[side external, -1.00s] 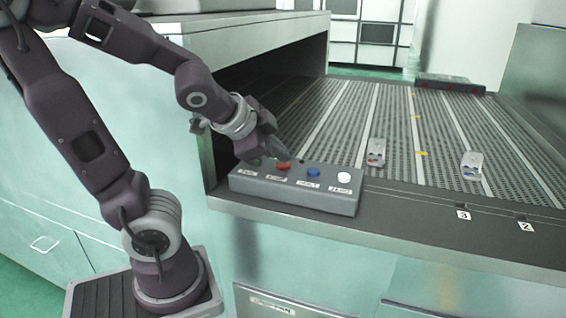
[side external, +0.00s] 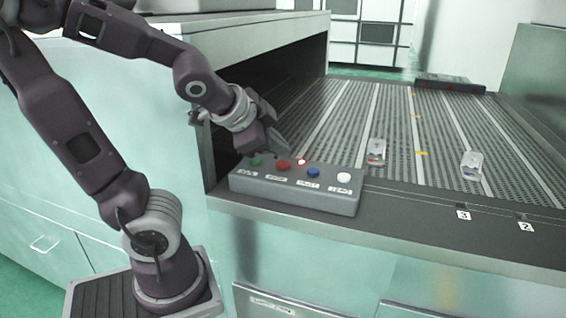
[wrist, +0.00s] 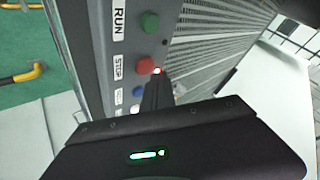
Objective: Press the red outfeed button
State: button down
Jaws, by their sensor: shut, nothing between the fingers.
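The red button (side external: 283,165) sits on a grey control box at the conveyor's near edge, between the green button (side external: 256,161) and the blue button (side external: 313,172). A small lamp (side external: 301,161) behind the red button glows red. My gripper (side external: 281,150) is shut and empty, its tips just above and behind the red button, apparently clear of it.
The control box (side external: 290,194) also carries a white button (side external: 344,177) at its right end. Two small castings, one left (side external: 377,150) and one right (side external: 472,164), lie on the slatted conveyor (side external: 425,130). A dark bar (side external: 450,84) crosses its far end.

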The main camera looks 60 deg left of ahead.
aim_at(280, 165)
jog(key=shift+r, duration=2.5)
jog(key=s+d+f+n+g+h, duration=0.1)
jog(key=s+d+f+n, duration=0.1)
jog(key=s+d, duration=0.3)
jog(key=s+d+f+n+g+h, duration=0.2)
jog(key=s+d, duration=0.4)
jog(key=d, duration=0.3)
jog(key=shift+d+f+n, duration=0.35)
jog(key=shift+n, duration=0.05)
